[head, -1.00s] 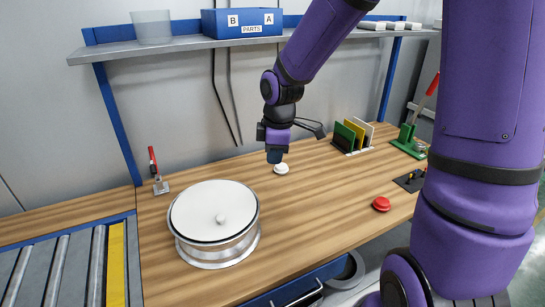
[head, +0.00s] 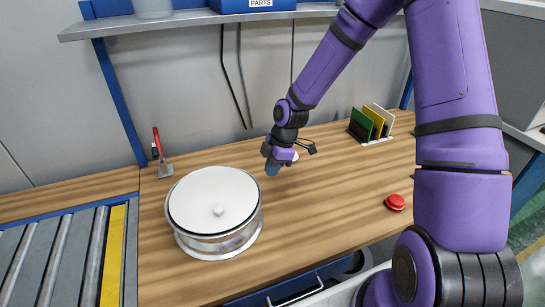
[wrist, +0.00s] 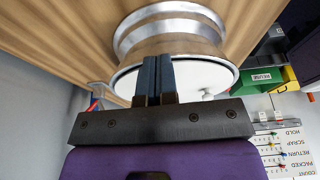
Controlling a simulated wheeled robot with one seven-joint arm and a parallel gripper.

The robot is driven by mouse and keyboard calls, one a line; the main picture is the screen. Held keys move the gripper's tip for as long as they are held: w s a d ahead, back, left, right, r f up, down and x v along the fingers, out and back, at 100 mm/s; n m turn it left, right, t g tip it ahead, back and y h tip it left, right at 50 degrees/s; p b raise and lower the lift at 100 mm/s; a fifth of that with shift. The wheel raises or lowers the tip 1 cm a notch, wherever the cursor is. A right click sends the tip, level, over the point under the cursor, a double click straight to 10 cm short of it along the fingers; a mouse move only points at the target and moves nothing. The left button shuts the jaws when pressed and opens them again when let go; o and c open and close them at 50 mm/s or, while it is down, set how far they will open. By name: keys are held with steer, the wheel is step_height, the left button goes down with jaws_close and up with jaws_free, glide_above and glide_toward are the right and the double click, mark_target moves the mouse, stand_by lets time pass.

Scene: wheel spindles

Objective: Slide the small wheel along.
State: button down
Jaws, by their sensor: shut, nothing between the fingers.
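A wheel with a silver rim (head: 216,246) and a white top with a small knob (head: 218,210) stands flat on the left part of the wooden bench. It is the only clear wheel in view. It also shows in the wrist view, its silver rim (wrist: 165,30) beyond the fingers and its white face partly hidden by them. My gripper (head: 272,168) is to the right of the wheel's far side, pointing down, shut and empty. In the head view it is apart from the wheel. In the wrist view the shut fingers (wrist: 154,78) overlap the wheel, and their distance is unclear.
A red-handled clamp (head: 162,155) stands behind the wheel. A roller conveyor (head: 60,255) adjoins the bench on the left. A red button (head: 395,202) and a rack of coloured plates (head: 372,122) are to the right. The middle bench is clear.

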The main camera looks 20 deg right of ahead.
step_height(320, 180, down, 8)
steer(key=shift+f, duration=0.2)
steer(key=shift+a+f, duration=0.25)
steer(key=shift+a, duration=5.9)
steer(key=shift+a, duration=5.9)
steer(key=shift+a, duration=6)
steer(key=shift+d, duration=0.1)
